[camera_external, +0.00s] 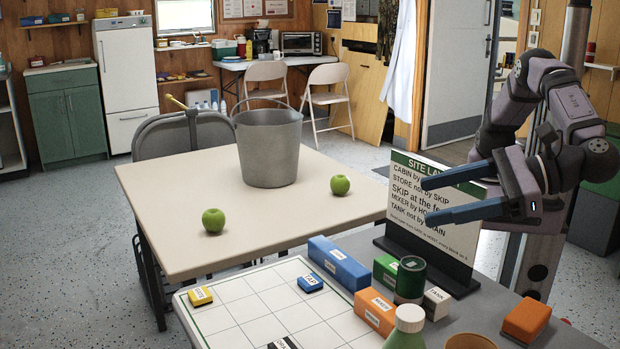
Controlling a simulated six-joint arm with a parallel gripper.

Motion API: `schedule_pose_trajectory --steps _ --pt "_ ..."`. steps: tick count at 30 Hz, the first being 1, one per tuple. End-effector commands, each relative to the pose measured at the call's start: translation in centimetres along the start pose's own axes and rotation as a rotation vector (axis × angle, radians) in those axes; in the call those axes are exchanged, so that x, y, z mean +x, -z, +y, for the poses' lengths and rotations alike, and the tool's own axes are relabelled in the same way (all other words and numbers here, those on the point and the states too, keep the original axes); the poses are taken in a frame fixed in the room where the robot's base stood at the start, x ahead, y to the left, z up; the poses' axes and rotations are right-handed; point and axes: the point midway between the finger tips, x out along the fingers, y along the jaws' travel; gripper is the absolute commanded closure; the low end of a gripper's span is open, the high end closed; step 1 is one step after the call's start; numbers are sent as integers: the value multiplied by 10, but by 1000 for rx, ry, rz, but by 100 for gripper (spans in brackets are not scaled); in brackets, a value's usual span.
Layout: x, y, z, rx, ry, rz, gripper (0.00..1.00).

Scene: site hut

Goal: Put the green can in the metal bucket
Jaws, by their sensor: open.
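A dark green can (411,279) stands upright on the grey near table, among labelled blocks. The metal bucket (268,155) stands upright on the beige table, its handle raised; its inside bottom is hidden. My gripper (425,200) is open and empty, its two blue fingers pointing left. It is in the air in front of the sign, higher in the picture than the can and right of the bucket.
Two green apples (213,220) (340,185) flank the bucket. A sign (433,210) stands behind the can. A gridded board (245,312) lies left.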

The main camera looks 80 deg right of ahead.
Motion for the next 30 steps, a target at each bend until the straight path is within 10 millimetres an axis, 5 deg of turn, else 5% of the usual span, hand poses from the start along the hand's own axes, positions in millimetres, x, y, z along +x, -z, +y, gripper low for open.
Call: schedule_pose_trajectory --steps 1,12,24,27,30 --pt "4 -11 -7 -36 -13 66 38" --pt "13 -4 -19 -190 -262 554 38" --pt "-4 -31 -16 -113 -496 753 38" --pt "11 15 -6 -125 -491 758 38" --pt "20 39 2 -123 -493 756 38"
